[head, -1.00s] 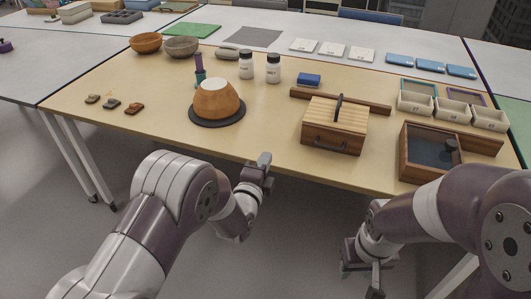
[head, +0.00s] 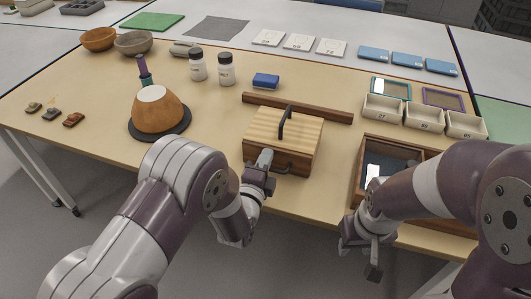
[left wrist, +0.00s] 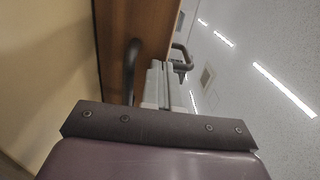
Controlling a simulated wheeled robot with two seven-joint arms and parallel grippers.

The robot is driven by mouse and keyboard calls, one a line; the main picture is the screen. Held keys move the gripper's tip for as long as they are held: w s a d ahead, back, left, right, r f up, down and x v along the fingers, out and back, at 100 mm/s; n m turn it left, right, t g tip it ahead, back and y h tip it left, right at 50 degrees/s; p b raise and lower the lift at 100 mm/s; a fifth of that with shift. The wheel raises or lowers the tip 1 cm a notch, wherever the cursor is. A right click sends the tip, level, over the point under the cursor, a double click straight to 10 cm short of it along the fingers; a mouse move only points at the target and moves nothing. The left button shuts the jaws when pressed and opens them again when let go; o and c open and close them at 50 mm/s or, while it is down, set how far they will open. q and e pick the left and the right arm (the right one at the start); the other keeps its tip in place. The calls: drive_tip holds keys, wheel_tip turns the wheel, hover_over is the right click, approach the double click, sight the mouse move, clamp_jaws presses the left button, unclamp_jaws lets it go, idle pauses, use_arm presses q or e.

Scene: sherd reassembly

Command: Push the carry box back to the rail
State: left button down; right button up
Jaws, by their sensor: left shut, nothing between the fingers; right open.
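The carry box (head: 262,150) is a wooden box with a pale slatted lid, a dark handle on top and another on its front. It stands upright on the table in front of the long brown rail (head: 338,115). The lid hides part of the rail, so I cannot tell the gap. My left gripper (head: 264,160) is shut and empty at the box's front, left of the front handle. In the left wrist view the fingers (left wrist: 159,85) are close to the wooden front (left wrist: 150,25); contact is unclear. My right gripper (head: 362,256) is open, low before the table's front edge.
An open wooden tray (head: 358,180) lies right of the box, partly hidden by my right arm. Left are a bowl on a dark disc (head: 158,110) and two white bottles (head: 226,70). A blue block (head: 266,80) lies behind the rail, white bins (head: 424,118) at right.

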sight(276, 130)
use_arm(q)
drive_tip(key=shift+w, duration=0.15)
drive_tip(key=b+x, duration=0.3)
drive_tip(key=x, duration=0.6)
drive_tip(key=shift+w+d+f, duration=0.1)
drive_tip(key=shift+w, duration=0.05)
drive_tip(key=shift+w+d, duration=0.1)
drive_tip(key=shift+w, duration=0.25)
drive_tip(key=shift+r, duration=0.2)
drive_tip(key=shift+f, duration=0.1)
